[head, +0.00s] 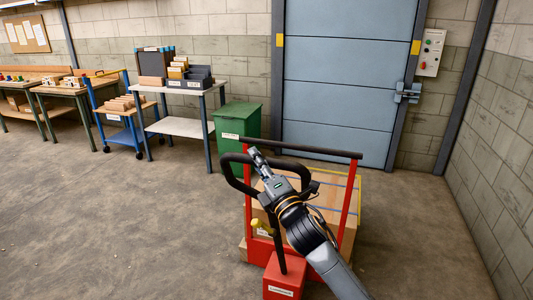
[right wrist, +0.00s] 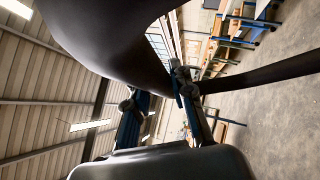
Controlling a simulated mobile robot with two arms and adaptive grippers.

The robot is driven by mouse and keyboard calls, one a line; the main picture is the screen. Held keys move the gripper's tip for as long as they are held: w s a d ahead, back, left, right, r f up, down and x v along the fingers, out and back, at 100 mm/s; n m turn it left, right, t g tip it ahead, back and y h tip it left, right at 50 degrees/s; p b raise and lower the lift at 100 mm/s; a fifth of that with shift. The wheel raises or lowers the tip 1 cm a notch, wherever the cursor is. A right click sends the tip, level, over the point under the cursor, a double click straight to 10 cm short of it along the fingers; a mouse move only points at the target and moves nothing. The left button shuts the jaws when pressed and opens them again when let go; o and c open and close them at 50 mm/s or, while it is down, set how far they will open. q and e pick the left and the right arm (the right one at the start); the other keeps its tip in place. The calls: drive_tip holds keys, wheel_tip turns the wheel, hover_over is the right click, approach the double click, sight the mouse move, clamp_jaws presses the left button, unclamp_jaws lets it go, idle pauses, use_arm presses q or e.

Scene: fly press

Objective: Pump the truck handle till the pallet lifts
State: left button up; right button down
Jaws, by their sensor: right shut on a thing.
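The pallet truck's black loop handle (head: 233,181) stands up above its red base (head: 284,277) in the head view. My right gripper (head: 256,156) is at the top of the loop and is shut on it. In the right wrist view the dark handle bar (right wrist: 120,45) fills the upper part, with the gripper fingers (right wrist: 160,100) around it. The load of cardboard boxes (head: 268,215) sits behind a red frame (head: 357,190) on the truck. The pallet under the load is mostly hidden, so its height off the floor cannot be told. My left gripper is out of view.
A green bin (head: 237,127) stands behind the truck to the left. A blue door (head: 345,75) and a control box (head: 430,52) are at the back. A table (head: 180,126), a blue cart (head: 120,118) and benches line the left wall. The floor (head: 120,230) at left is clear.

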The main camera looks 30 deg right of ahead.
use_arm(q)
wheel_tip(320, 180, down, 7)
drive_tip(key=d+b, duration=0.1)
drive_tip(key=b, duration=0.4)
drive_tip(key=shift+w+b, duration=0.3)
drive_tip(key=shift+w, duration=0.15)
use_arm(e)
drive_tip(key=s+a+f+n, duration=0.1)
drive_tip(key=s+a+f, duration=0.7)
drive_tip(key=a, duration=0.3)
drive_tip(key=shift+s+a+t, duration=0.3)
drive_tip(key=shift+s, duration=0.6)
drive_tip(key=c, duration=1.1)
unclamp_jaws()
drive_tip(key=shift+r, duration=0.1)
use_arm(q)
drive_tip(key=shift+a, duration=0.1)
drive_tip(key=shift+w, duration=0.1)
use_arm(e)
drive_tip(key=v, duration=1.2)
drive_tip(key=shift+d, duration=0.15)
